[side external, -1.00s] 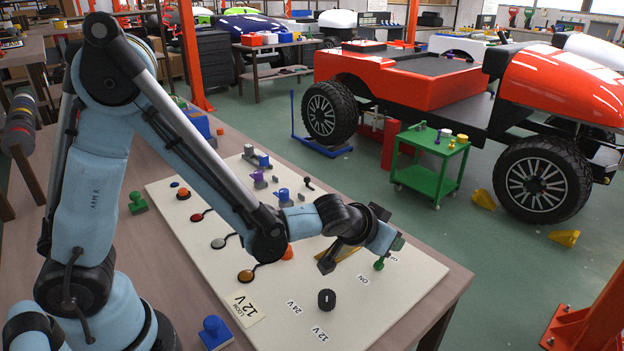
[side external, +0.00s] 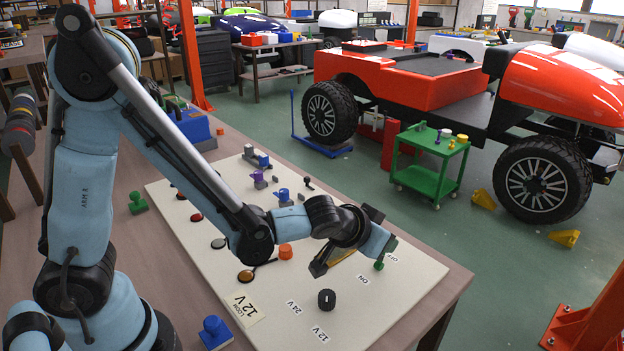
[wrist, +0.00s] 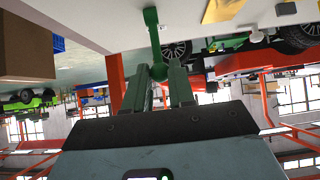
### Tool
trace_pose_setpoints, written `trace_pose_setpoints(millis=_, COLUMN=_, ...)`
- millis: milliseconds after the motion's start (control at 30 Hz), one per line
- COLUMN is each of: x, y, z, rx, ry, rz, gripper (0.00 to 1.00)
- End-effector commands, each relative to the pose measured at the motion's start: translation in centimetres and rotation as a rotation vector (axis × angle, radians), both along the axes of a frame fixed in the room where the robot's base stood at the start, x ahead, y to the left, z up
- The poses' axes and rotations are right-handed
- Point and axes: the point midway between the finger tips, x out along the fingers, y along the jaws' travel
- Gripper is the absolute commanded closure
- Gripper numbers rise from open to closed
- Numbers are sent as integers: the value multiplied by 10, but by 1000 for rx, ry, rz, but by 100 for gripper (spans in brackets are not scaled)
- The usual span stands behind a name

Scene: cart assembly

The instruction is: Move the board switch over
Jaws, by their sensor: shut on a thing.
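The board switch is a green lever with a rounded end (wrist: 157,70), standing out from the pale board in the wrist view. In the side view a small green part of the switch (side external: 379,265) shows on the board beside the ON label, just below my gripper. My gripper (wrist: 162,82) has its two green fingers on either side of the lever's rounded end and is shut on it. In the side view my gripper (side external: 390,246) hides part of the lever, so its exact tilt is hard to tell there.
A blue stamp-like piece (side external: 214,332) stands in front of the board.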

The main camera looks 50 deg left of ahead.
Motion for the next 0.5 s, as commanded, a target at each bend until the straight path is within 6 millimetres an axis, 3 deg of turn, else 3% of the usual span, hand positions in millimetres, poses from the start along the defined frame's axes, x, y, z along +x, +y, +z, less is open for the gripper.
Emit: trace_pose_setpoints(millis=500, x=-19, y=0, z=0, rx=-1, ry=3, rz=0, gripper=93)
